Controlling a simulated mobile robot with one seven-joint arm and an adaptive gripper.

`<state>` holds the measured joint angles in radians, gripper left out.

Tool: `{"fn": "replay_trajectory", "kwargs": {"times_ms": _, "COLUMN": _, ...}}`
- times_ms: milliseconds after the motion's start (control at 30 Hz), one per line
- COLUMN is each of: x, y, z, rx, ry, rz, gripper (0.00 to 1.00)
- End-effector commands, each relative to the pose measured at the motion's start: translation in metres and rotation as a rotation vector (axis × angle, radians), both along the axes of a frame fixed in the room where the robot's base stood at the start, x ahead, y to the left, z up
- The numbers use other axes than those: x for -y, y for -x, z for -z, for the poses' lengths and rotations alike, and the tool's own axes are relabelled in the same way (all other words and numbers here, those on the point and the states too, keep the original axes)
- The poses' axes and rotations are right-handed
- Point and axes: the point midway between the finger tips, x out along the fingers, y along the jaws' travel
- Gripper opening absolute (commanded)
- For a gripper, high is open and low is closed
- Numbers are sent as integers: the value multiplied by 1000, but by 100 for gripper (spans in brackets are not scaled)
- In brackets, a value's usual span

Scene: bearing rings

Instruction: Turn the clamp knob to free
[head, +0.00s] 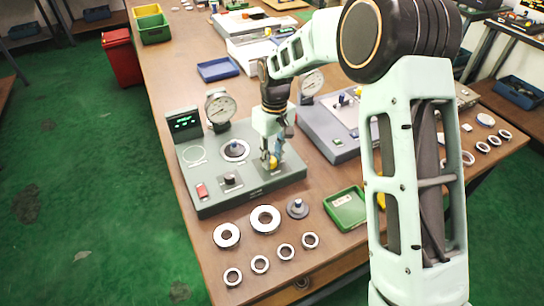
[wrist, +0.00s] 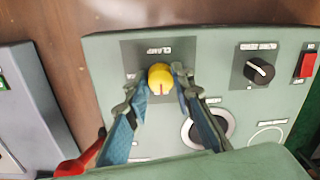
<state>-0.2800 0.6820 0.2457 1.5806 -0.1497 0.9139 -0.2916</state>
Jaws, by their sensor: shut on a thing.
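The clamp knob is yellow and round, and it shows in the wrist view (wrist: 160,79) on a dark plate marked CLAMP, upside down there. A thin reddish mark on it points toward the bottom of that view. The labels beside it are mostly hidden by the fingers. My gripper (wrist: 160,76) has one finger on each side of the knob and is shut on it. In the head view, my gripper (head: 271,162) points down at the right part of the grey-green test panel (head: 215,203), and the yellow knob is largely hidden between its fingers.
On the panel are a black selector knob (wrist: 259,70), a red switch (wrist: 307,65), a dial gauge (head: 220,107) and a round spindle (head: 235,150). Several bearing rings (head: 265,219) and a green tray (head: 346,208) lie in front. A second panel (head: 335,135) stands to the right.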

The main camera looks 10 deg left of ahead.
Motion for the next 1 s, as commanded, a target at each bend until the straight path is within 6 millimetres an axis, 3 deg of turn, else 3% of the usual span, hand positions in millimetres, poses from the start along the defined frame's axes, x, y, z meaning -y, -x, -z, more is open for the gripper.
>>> {"fn": "replay_trajectory", "kwargs": {"times_ms": 233, "x": 0, "y": 0, "z": 0, "rx": 1, "ry": 0, "rz": -1, "gripper": 0}}
{"fn": "replay_trajectory", "kwargs": {"times_ms": 267, "x": 0, "y": 0, "z": 0, "rx": 1, "ry": 0, "rz": -1, "gripper": 25}}
{"fn": "replay_trajectory", "kwargs": {"times_ms": 400, "x": 0, "y": 0, "z": 0, "rx": 1, "ry": 0, "rz": 0, "gripper": 40}}
{"fn": "replay_trajectory", "kwargs": {"times_ms": 767, "x": 0, "y": -1, "z": -7, "rx": 2, "ry": -1, "rz": 1, "gripper": 40}}
{"fn": "replay_trajectory", "kwargs": {"times_ms": 1000, "x": 1, "y": -3, "z": -50, "rx": 5, "ry": -2, "rz": 2, "gripper": 40}}
